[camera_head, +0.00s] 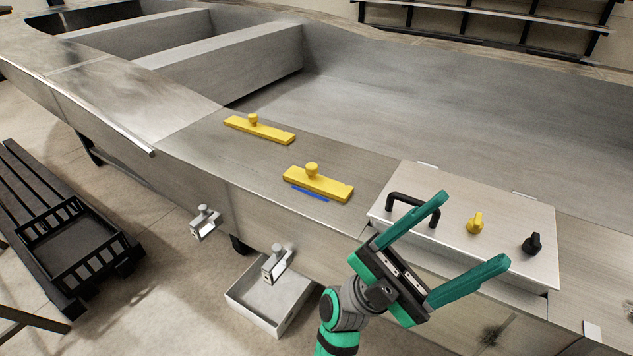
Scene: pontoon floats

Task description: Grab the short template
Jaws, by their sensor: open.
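Two yellow templates, each a flat bar with a round knob on top, lie on the metal deck. One template (262,132) is farther back and to the left. The other template (325,187) is nearer, beside a blue strip (310,194) along its front edge. They look close in length, and I cannot tell for sure which is shorter. My gripper (474,236) has green fingers spread wide and holds nothing. It is to the right of both templates, in front of and over the metal panel, apart from both templates.
The metal panel (508,206) carries a black handle (408,207), a yellow knob (475,223) and a black knob (532,243). A black rack (70,235) stands at left. Deck around the templates is clear.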

